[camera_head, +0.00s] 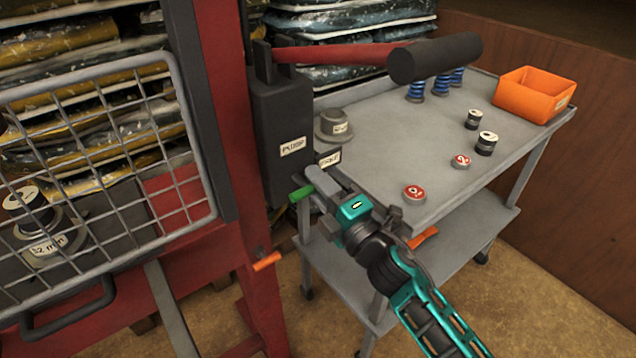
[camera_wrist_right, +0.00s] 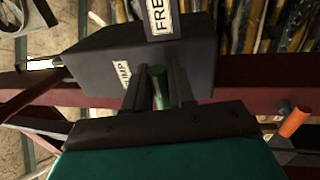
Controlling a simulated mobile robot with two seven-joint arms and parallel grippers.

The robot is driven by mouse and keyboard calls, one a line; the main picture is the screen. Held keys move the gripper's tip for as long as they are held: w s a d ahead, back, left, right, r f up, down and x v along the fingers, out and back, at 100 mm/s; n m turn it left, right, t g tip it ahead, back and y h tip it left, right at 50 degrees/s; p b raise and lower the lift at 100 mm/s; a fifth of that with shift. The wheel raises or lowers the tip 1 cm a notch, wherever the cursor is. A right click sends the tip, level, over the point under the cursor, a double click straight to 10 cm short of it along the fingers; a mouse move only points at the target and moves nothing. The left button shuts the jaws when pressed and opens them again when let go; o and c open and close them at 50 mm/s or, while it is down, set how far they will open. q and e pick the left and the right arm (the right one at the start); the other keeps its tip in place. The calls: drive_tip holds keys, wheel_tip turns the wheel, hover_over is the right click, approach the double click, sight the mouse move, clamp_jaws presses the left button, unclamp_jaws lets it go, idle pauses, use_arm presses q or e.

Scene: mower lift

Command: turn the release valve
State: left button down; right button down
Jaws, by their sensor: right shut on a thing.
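The black pump block (camera_head: 283,140) with a "PUMP" label stands on the red press frame; it also shows in the right wrist view (camera_wrist_right: 100,60). A green valve handle (camera_head: 301,194) sticks out low beside the block. My right gripper (camera_head: 318,184) reaches in from the lower right and is shut on the green handle. In the right wrist view its two dark fingers stand on either side of the green piece (camera_wrist_right: 159,96), close to the pump block. The fingers hide part of the handle. My left gripper is not in view.
A red pump lever (camera_head: 340,53) runs right from the block. A grey cart (camera_head: 390,150) holds weights, red discs, blue springs and an orange bin (camera_head: 533,94). A mesh guard (camera_head: 100,190) stands at left. An orange-tipped pin (camera_head: 267,261) projects below the gripper.

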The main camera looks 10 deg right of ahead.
drive_tip(key=shift+f, duration=0.1)
drive_tip(key=c, duration=1.1)
unclamp_jaws()
drive_tip(key=shift+s, duration=0.1)
use_arm(q)
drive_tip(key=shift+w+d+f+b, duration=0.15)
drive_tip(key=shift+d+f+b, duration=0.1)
drive_tip(key=shift+b, duration=0.45)
use_arm(e)
drive_tip(key=v, duration=1.2)
drive_tip(key=shift+s+d, duration=0.25)
drive_tip(key=shift+s, duration=0.1)
